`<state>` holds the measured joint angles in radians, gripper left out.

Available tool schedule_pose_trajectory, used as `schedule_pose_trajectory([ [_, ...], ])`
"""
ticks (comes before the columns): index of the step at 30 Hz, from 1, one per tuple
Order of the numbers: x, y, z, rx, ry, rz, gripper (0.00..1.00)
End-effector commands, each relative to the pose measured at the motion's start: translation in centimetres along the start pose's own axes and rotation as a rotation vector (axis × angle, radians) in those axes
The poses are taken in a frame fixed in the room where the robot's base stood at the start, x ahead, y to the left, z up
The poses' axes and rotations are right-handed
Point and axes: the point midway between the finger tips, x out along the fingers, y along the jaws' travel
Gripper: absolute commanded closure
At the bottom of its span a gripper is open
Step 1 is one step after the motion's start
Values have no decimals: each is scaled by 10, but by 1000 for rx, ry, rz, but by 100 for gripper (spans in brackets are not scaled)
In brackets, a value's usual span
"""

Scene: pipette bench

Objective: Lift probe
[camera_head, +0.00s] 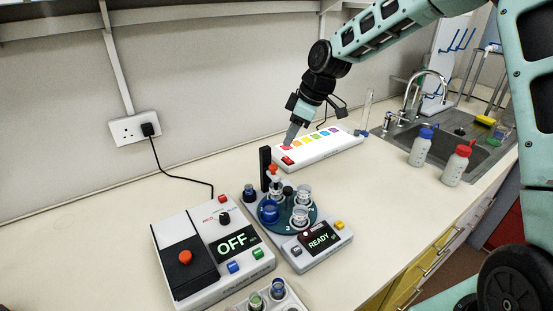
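A device with a READY display (319,238) stands at the bench centre, with a round teal carousel (288,226) holding several cups. A black post (265,168) rises at the carousel's back. Beside it is a slim upright part with an orange-red top (273,171), which looks like the probe; its lower end is hard to make out among the cups. My gripper (289,142) points down, behind and above the carousel, near the left end of a white panel with coloured squares (331,155). It appears empty and apart from the probe. Its fingers overlap in this view, so their opening is unclear.
A white box with an OFF display (203,222) stands left of the carousel device. A rack with small vials (268,298) is at the front edge. Blue-capped (421,148) and red-capped (456,165) bottles stand right, before the sink (455,140). The bench right of the carousel is clear.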

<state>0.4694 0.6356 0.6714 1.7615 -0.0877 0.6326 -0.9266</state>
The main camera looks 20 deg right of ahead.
Motion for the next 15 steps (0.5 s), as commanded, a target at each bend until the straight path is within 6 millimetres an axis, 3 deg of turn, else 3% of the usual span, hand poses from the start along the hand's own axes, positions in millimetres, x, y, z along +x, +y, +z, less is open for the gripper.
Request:
schedule_pose_trajectory([
  [9,65,-2,-1,-1,-1,-4,67],
  [15,94,0,-1,1,-1,-1,67],
])
